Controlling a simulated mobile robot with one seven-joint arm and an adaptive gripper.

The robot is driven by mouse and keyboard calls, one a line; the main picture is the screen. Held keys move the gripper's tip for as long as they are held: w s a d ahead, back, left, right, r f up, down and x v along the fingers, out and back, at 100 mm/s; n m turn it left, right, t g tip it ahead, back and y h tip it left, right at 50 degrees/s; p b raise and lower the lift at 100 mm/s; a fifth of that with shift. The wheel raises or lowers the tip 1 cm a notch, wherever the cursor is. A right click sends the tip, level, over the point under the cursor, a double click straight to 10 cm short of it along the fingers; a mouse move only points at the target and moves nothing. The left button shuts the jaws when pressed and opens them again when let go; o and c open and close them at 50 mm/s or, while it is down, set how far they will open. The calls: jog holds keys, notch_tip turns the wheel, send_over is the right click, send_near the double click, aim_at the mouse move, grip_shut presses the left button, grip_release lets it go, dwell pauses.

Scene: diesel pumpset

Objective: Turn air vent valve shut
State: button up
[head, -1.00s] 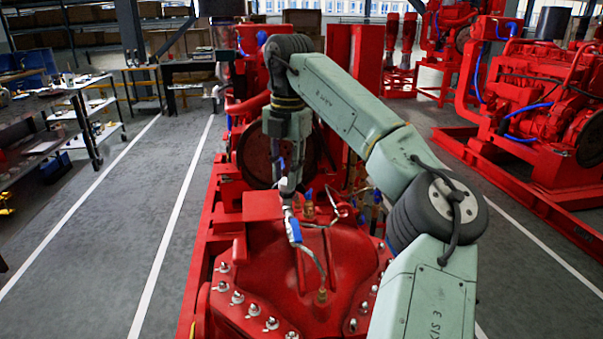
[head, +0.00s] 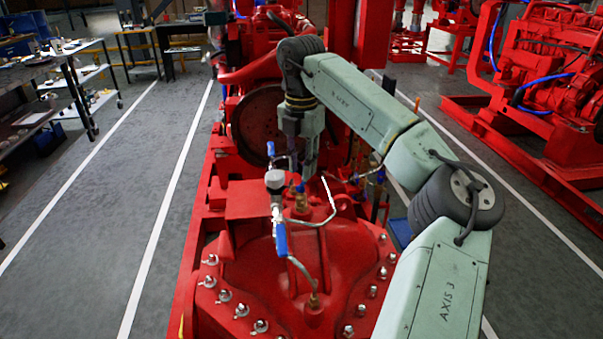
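The valve in the foreground has a silver body (head: 274,181) and a long blue lever (head: 280,238). It sits on a thin metal pipe (head: 302,272) that rises from the red pump casing (head: 340,262). The lever points down along the pipe. I cannot tell from the picture which valve is the air vent valve. My gripper (head: 309,172) points down, to the right of the silver body and apparently behind it. Its fingers are too small and partly hidden, so I cannot tell whether they are open or touch anything.
More small blue handles (head: 357,180) and thin bent pipes (head: 331,203) crowd the area right of my gripper. Several bolts (head: 224,296) line the casing rim. A large dark wheel (head: 257,128) stands behind. Clear grey floor (head: 110,210) lies to the left.

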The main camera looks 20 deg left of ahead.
aim_at(301, 186)
jog(key=shift+f+p, duration=0.3)
jog(key=shift+f, duration=1.5)
jog(key=shift+c, duration=0.5)
grip_shut()
